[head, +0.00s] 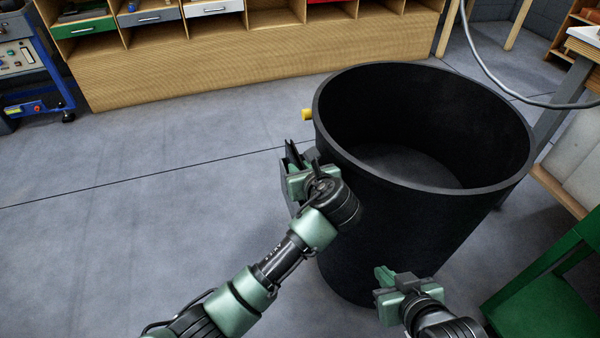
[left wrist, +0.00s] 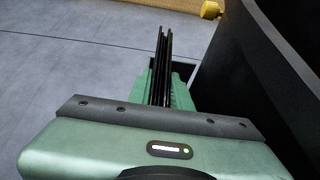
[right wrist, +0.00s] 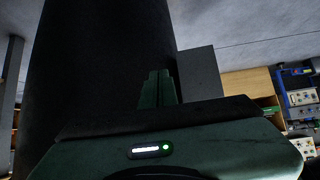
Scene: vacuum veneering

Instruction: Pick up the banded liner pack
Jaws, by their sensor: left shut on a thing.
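A thin pack of upright black sheets stands between the fingers of my left gripper (head: 294,165); I take it for the banded liner pack (left wrist: 163,62), though no band is clear. My left gripper is shut on it, left of a large black open bin (head: 420,215). The pack's top edges stick up past the green fingertips in the left wrist view; its lower part is hidden. My right gripper (head: 385,277) is at the bin's near side, low down, with its fingers together and nothing seen between them. In the right wrist view the fingers (right wrist: 158,88) also look shut.
The bin's inside looks empty. A yellow fitting (head: 307,114) sticks out at its left. A wooden shelf unit (head: 240,60) stands behind, a blue equipment cart (head: 35,65) at far left, a green stand (head: 550,290) at right. A grey hose (head: 490,75) hangs at right. Floor on the left is clear.

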